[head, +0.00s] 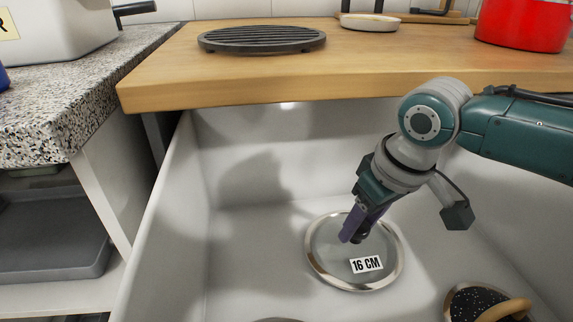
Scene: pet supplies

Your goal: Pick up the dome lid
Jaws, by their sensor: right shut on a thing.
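The dome lid (325,262) is a round clear lid with a shiny metal rim and a "16 CM" label. It sits in the white sink-like basin, right of the middle of the head view. My right gripper (352,233) comes down over the lid's centre from the upper right. Its purple fingers are shut at the middle of the lid, where a knob would be hidden by them. I cannot tell whether the lid is lifted off the basin floor. My left gripper is not in view.
The white basin (250,240) has high walls around the lid. A wooden counter (200,75) overhangs its back, with a black round grate (262,39) and a red pot (525,25). A dark speckled item with a wooden handle (505,309) lies at lower right.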

